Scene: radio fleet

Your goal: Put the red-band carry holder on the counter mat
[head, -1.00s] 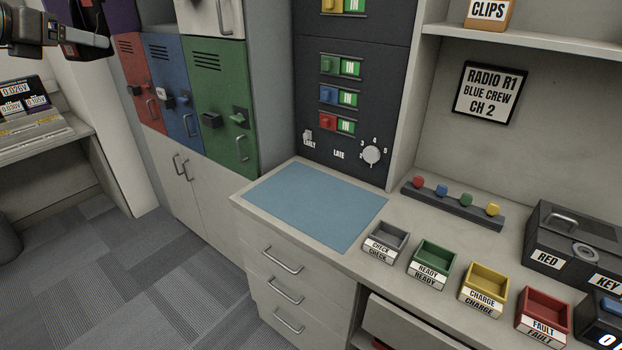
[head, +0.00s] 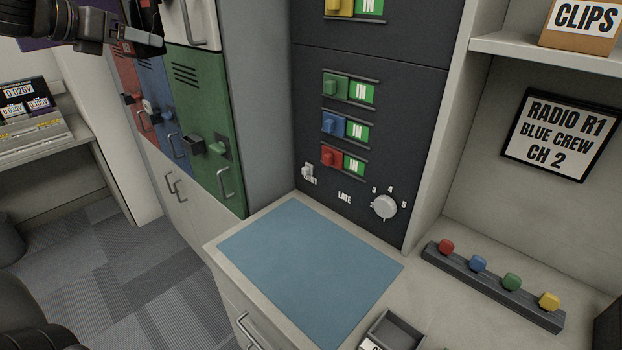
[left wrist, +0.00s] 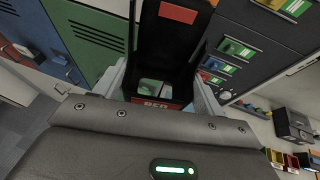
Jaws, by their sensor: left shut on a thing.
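The counter mat (head: 310,270) is a flat blue sheet, bare, at the near left end of the counter in the head view. My left gripper (head: 125,28) is at the top left of the head view, in front of the lockers and above and left of the mat. In the left wrist view its pale fingers are shut on the dark red-band carry holder (left wrist: 163,108), which has a red patch and a RED label. The holder is held in the air. In the head view it is hard to tell apart from the gripper. My right gripper is not in view.
A dark panel (head: 375,90) with slots and a knob stands behind the mat. A rack of coloured knobs (head: 495,285) and a grey CHECK tray (head: 392,332) lie right of it. Lockers (head: 205,120) stand left. The mat's top is clear.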

